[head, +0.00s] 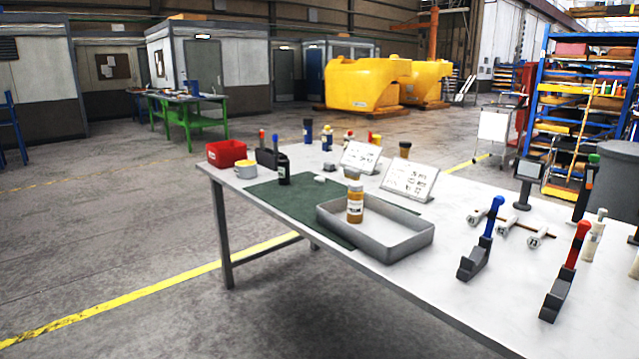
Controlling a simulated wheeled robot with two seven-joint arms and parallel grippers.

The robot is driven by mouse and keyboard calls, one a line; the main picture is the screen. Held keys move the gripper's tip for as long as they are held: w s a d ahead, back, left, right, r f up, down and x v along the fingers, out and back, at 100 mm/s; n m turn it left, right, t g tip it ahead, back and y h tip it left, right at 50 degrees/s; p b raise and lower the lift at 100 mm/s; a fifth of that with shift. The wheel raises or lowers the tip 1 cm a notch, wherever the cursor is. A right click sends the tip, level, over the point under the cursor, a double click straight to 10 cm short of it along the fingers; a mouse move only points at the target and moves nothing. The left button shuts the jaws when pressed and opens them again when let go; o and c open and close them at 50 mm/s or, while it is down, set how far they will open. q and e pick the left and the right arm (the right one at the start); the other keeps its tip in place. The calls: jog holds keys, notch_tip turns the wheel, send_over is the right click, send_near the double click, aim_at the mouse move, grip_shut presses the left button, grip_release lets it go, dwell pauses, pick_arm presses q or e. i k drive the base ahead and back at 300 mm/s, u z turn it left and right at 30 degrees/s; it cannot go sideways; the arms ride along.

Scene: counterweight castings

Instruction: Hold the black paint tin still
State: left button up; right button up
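A small black container with a pale label, which looks like the black paint tin (284,171), stands upright on the dark green mat (310,205), near the mat's far edge. Nothing is touching it from above. Whether it has a lid on is too small to tell. Neither of my grippers nor my arms show in the head view.
A grey tray (388,250) with an orange-brown labelled bottle (355,203) stands right of the tin. Blue-handled (474,262) and red-handled (560,290) tools stand front right. Two sign boards stand behind.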

aim_at(284, 172)
jog(key=u, duration=0.6)
jog(key=i, duration=0.65)
jog(key=u, duration=0.7)
jog(key=i, duration=0.9)
jog(key=z, duration=0.85)
jog(key=i, duration=0.6)
jog(key=z, duration=0.55)
